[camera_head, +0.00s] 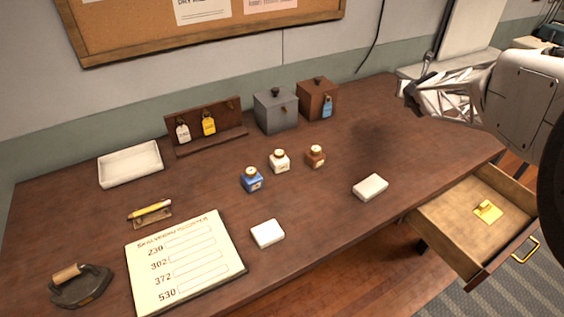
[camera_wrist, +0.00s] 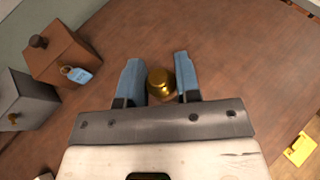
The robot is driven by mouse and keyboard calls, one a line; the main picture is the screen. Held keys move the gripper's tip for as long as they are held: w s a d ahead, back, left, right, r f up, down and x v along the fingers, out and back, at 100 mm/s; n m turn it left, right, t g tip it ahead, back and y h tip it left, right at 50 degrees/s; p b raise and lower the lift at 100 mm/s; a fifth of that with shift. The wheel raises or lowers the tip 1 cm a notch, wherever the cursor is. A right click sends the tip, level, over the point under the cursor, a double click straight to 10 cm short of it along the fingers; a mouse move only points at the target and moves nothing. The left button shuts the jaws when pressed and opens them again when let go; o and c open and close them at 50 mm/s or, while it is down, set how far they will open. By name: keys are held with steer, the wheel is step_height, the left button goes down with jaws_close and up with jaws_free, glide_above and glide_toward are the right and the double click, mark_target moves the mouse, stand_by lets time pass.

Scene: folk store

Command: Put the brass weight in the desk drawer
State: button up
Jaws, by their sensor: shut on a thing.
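The brass weight (camera_wrist: 160,84) is a small golden knobbed piece held between the two blue-grey fingers of my gripper (camera_wrist: 157,66) in the wrist view. In the head view my gripper (camera_head: 418,92) is above the right back part of the desk, and the weight cannot be made out there. The desk drawer (camera_head: 455,222) is pulled open at the desk's right front. A yellow item (camera_head: 487,211) lies inside it, and it also shows at the right of the wrist view (camera_wrist: 300,149).
A grey box (camera_head: 276,112) and a brown box (camera_head: 318,100) with a blue tag stand at the back. Several small ink bottles (camera_head: 279,161) stand mid-desk. A white block (camera_head: 370,187) lies near the front edge. The right of the desktop is clear.

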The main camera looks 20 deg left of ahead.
steer(key=s+a+f+n+g+y, duration=0.2)
steer(key=s+a+f+n+y, duration=0.1)
steer(key=a, duration=0.5)
steer(key=s+a+f+n+g+y, duration=0.3)
steer(key=a+n+y, duration=0.1)
steer(key=a, duration=0.4)
steer(key=s+a+f+n+g+y, duration=0.3)
steer(key=s+a+n+y, duration=0.1)
steer(key=a, duration=0.5)
steer(key=shift+n, duration=0.7)
steer(key=shift+s+f, duration=0.1)
steer(key=shift+f, duration=0.05)
steer(key=shift+f, duration=3.1)
steer(key=shift+f, duration=0.1)
steer(key=shift+f, duration=1.75)
steer(key=shift+f, duration=0.15)
